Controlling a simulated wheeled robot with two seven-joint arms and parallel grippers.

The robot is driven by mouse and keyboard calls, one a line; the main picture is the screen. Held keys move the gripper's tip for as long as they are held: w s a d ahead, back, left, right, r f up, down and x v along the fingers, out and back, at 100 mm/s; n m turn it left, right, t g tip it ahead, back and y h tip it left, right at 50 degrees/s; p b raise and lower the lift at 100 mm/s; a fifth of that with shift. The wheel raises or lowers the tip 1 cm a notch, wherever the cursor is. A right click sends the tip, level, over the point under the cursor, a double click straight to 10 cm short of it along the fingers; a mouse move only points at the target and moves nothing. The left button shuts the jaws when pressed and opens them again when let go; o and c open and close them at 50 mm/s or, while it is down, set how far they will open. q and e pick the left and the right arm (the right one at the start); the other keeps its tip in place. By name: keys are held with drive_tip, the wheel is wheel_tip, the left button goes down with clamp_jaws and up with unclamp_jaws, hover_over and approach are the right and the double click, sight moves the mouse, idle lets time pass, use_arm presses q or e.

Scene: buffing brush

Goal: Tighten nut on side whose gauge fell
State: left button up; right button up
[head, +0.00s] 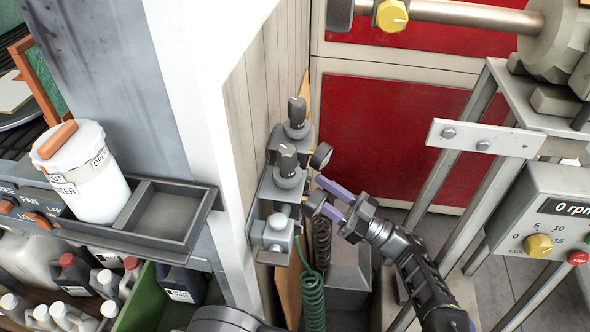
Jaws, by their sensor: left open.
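A grey regulator block with two dark knobs, a far one (297,112) and a near one (287,162), is fixed to the narrow wall panel. One small round gauge (321,156) sticks out beside the far regulator, and another (314,203) beside the near one. Both are turned mostly edge-on, so I cannot read them. My left gripper (317,194) is open, its purple fingers pointing left at the near gauge. One finger overlaps that gauge in view; I cannot tell whether they touch. No nut can be clearly made out. My right gripper is not in view.
A green coiled hose (312,297) and a dark one (322,245) hang below the regulators. A shelf tray (165,215) and white tub (85,172) stand left. A metal frame (485,139) and speed control box (548,212) stand right. Red panels (385,140) close the back.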

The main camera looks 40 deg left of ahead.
use_arm(q)
drive_tip(key=p+x, duration=0.2)
drive_tip(key=x, duration=0.5)
drive_tip(key=shift+a, duration=0.4)
drive_tip(key=shift+c, duration=0.3)
clamp_jaws()
